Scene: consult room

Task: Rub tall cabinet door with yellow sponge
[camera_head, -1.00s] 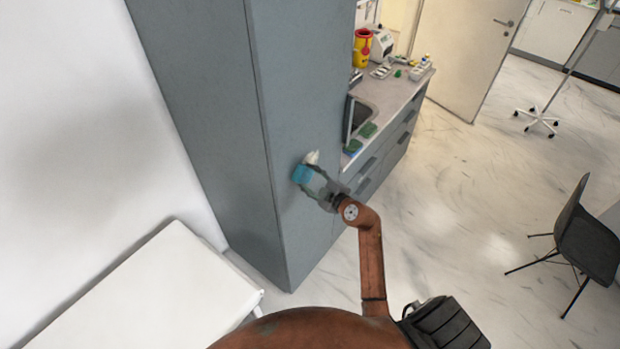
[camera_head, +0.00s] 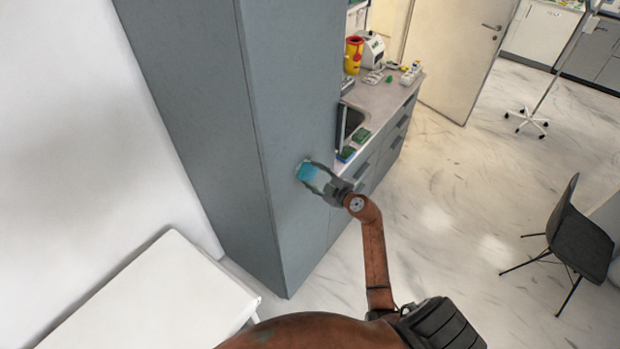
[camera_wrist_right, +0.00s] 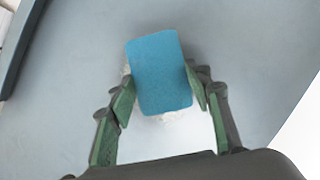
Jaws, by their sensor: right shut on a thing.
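My right gripper (camera_head: 311,174) is shut on a blue block like a sponge (camera_head: 309,172). No yellow sponge shows. In the right wrist view the block (camera_wrist_right: 158,75) sits between the two fingers of the gripper (camera_wrist_right: 162,95), its broad blue face towards the camera. Some white shows at its edges, partly hidden behind it. The tall grey cabinet door (camera_head: 290,80) is right behind the block and fills most of the wrist view (camera_wrist_right: 60,75). The block is at or very near the door; contact itself is hidden. My left gripper is not in view.
A counter (camera_head: 385,98) right of the cabinet bears a yellow container (camera_head: 353,55), green items (camera_head: 361,135) and a sink. A white table (camera_head: 160,295) stands at lower left. A black chair (camera_head: 580,240) stands at right. The floor between is clear.

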